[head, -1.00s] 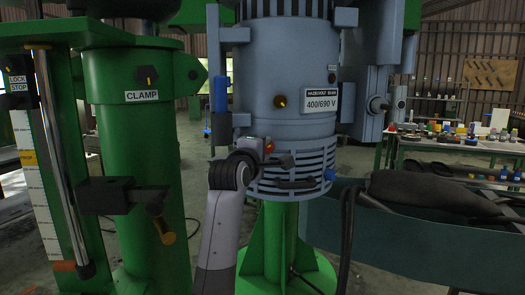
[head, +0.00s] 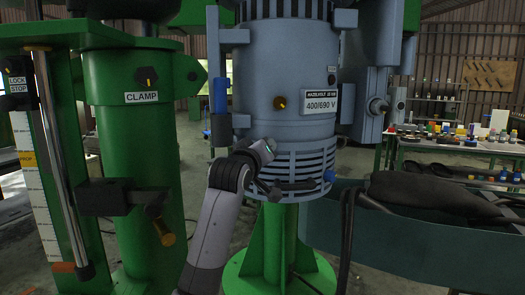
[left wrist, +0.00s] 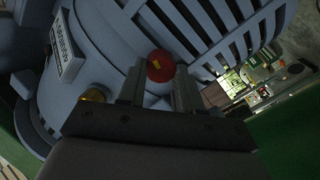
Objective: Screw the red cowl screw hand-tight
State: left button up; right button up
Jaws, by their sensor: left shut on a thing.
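The red cowl screw (left wrist: 160,66) shows in the left wrist view as a round red head with a small yellow mark. It sits against the blue-grey motor housing (left wrist: 100,40), beside the slotted cowl (left wrist: 215,25). My left gripper (left wrist: 158,84) has its two fingers on either side of the screw and is shut on it. In the head view my left gripper (head: 262,150) reaches the upper left edge of the slotted cowl (head: 300,165) and hides the screw. How deep the screw sits cannot be told. My right gripper is not in view.
A black bar (head: 288,187) lies across the cowl front, near a blue knob (head: 330,176). A green clamp column (head: 140,150) stands at left. A teal bin (head: 420,240) with dark cloth is at right. A cluttered bench (head: 455,145) stands behind.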

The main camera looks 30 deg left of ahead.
pick_arm(q)
jog(key=shift+r+m, duration=0.35)
jog(key=shift+m, duration=0.95)
jog(key=o, duration=1)
jog(key=shift+o, duration=0.2)
jog(key=shift+f, duration=0.1)
jog(key=shift+f, duration=0.1)
